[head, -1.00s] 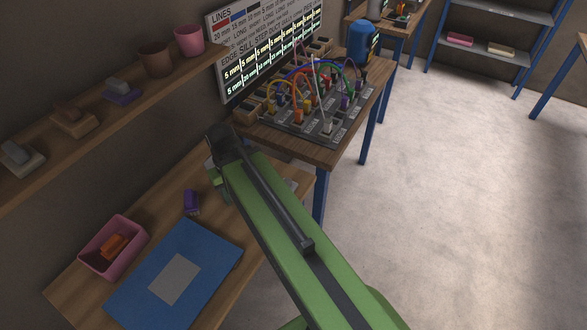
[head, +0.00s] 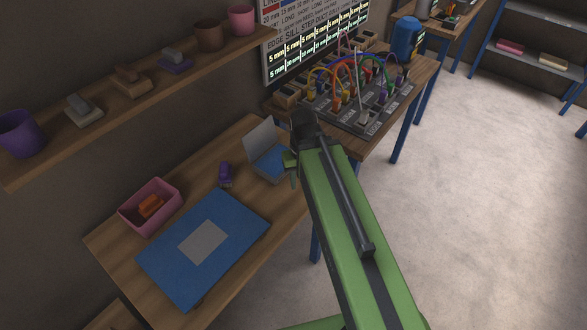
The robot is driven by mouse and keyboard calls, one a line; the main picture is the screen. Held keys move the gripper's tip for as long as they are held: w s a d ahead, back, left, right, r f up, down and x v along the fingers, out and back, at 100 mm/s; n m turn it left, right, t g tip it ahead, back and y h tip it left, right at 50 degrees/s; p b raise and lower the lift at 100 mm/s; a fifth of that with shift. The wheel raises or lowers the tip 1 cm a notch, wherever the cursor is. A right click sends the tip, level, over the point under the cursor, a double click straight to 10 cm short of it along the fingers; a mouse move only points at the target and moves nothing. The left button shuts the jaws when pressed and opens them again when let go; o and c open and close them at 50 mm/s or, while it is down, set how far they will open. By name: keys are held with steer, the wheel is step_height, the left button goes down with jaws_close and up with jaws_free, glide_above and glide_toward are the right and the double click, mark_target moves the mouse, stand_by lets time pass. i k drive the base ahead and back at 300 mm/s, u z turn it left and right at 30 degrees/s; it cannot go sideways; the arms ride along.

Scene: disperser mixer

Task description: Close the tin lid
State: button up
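The tin (head: 270,168) sits at the far right end of the near wooden table, with a blue inside or base. Its pale grey lid (head: 259,140) stands raised at the back, so the tin is open. My green arm reaches up from the bottom of the head view, and my gripper (head: 291,167) is at the tin's right side. Part of the tin's right side is hidden behind it. Only a small green part of the gripper shows, and I cannot tell whether it is open or touches the tin.
A blue mat (head: 228,270) with a grey patch, a pink box (head: 128,213) holding an orange item, and a purple object (head: 225,175) share the table. A shelf (head: 100,133) with cups runs above. A cable-covered panel (head: 372,122) stands on the table behind. Floor at right is clear.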

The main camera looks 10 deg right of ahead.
mark_target(259, 139)
steer(key=k, duration=0.7)
steer(key=u, duration=0.2)
steer(key=i, duration=0.9)
steer(key=u, duration=0.85)
steer(key=k, duration=0.85)
steer(key=z, duration=0.7)
steer(key=i, duration=0.95)
